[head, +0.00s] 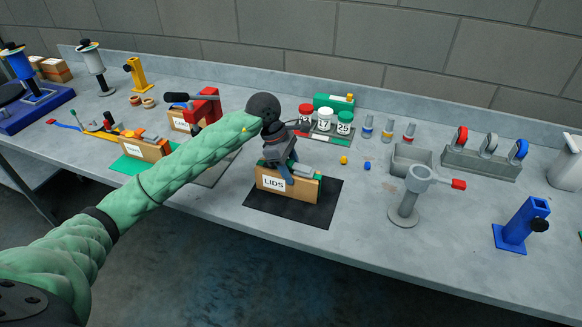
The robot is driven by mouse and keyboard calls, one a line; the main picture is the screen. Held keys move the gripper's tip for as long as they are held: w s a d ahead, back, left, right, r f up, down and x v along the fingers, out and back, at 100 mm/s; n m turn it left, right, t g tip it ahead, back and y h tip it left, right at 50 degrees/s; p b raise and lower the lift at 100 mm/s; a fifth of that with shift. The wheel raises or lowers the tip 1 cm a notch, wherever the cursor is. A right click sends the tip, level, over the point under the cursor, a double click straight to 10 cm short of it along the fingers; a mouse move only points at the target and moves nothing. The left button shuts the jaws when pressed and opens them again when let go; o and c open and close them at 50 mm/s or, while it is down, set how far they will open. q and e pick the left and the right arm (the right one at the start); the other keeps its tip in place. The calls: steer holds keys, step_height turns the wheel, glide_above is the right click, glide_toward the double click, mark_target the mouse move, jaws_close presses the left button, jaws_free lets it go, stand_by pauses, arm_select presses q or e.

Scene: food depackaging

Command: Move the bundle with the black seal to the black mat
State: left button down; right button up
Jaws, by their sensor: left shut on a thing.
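The black mat (320,214) lies near the table's front edge, in the middle of the head view. A tan bundle labelled LIDS (300,192) stands on it, upright. My left gripper (282,168) is right over the bundle's top, pointing down, and is shut on it. A small blue part shows at the jaws over the bundle's front. The gripper hides much of the bundle's top, so I cannot make out a black seal. My right gripper is not in view.
Another tan bundle (143,149) stands on a green mat (131,164) to the left. Behind it is a labelled box (181,124) beside a red device (205,106). A grey stand (405,208) is right of the black mat. Numbered jars (324,120) stand behind.

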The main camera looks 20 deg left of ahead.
arm_select(q)
steer(key=shift+f, duration=0.1)
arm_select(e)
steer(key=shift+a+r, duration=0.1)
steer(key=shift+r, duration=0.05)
arm_select(q)
steer(key=c, duration=0.7)
jaws_free()
steer(key=shift+o, duration=0.2)
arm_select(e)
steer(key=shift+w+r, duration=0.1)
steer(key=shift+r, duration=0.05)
